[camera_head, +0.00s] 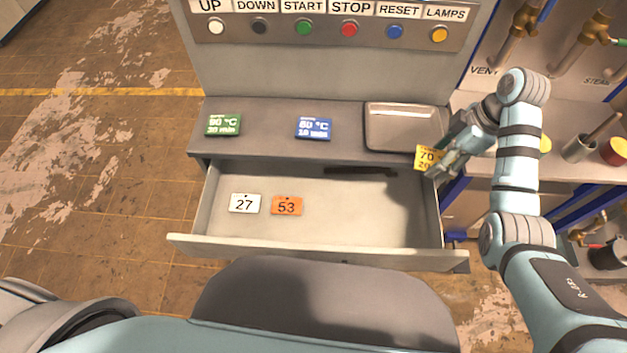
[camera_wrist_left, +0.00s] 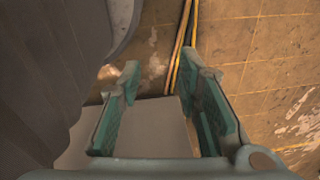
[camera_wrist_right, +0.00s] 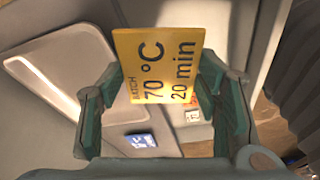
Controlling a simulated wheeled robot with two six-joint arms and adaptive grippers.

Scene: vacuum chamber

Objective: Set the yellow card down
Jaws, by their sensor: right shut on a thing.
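The yellow card (camera_head: 427,157) reads 70 °C, 20 min. My right gripper (camera_head: 445,165) is shut on it, near the right end of the open drawer and the front edge of the grey ledge. In the right wrist view the yellow card (camera_wrist_right: 158,66) stands between the fingers, its printed face to the camera, with the ledge and tray beyond it. My left gripper (camera_wrist_left: 158,105) shows only in the left wrist view. Its fingers are apart with nothing between them, above the floor and a grey surface.
The ledge (camera_head: 265,130) holds a green card (camera_head: 224,124), a blue card (camera_head: 314,128) and a grey tray (camera_head: 402,128), which looks empty. The open drawer (camera_head: 340,225) holds a white 27 tag (camera_head: 244,203) and an orange 53 tag (camera_head: 286,206). A button panel (camera_head: 330,30) stands behind.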

